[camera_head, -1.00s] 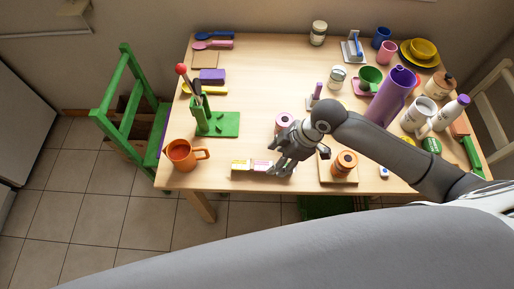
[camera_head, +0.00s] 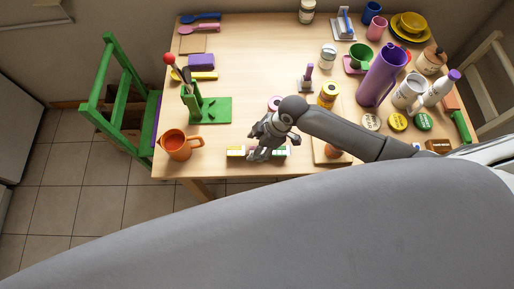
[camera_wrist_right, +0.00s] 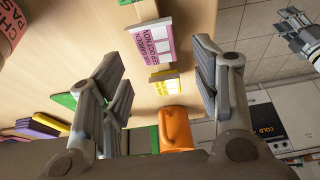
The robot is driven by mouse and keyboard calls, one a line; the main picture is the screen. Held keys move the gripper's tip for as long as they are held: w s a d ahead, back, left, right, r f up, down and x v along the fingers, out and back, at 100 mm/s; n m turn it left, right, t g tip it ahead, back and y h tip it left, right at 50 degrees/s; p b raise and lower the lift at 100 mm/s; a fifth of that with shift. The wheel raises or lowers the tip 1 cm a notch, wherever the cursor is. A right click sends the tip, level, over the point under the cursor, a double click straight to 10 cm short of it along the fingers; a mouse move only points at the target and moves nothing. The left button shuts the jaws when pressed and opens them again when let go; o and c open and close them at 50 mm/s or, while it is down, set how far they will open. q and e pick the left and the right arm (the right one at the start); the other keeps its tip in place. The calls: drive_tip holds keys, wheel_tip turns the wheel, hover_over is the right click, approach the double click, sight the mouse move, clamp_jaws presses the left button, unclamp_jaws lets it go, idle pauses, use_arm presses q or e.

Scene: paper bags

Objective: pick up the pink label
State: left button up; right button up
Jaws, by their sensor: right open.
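The pink label (camera_wrist_right: 153,42), a small block with a pink face, white panels and dark print, stands on the table near its front edge in the right wrist view. In the head view my right gripper (camera_head: 258,150) is over the row of labels and mostly hides it. The right gripper (camera_wrist_right: 162,85) is open, its fingers spread on either side in the wrist view, with nothing held. The yellow label (camera_wrist_right: 164,82) is beside the pink one; it also shows in the head view (camera_head: 236,151). What looks like my left gripper (camera_wrist_right: 303,38) is off the table, its opening unclear.
An orange mug (camera_head: 177,146) stands left of the labels. A green label (camera_head: 281,151) is right of the gripper. A green holder (camera_head: 210,110) with utensils stands behind the mug. Jars, a purple pitcher (camera_head: 382,76) and cups crowd the right side.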

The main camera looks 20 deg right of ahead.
drive_tip(key=shift+a+f, duration=0.25)
drive_tip(key=shift+f, duration=0.25)
drive_tip(key=shift+w+a+f, duration=0.1)
drive_tip(key=shift+a+f, duration=0.05)
drive_tip(key=shift+f, duration=0.3)
drive_tip(key=shift+c, duration=0.2)
drive_tip(key=c, duration=0.7)
use_arm(q)
drive_tip(key=shift+s+a+r, duration=0.1)
drive_tip(key=shift+s+r, duration=0.05)
drive_tip(key=shift+s, duration=0.25)
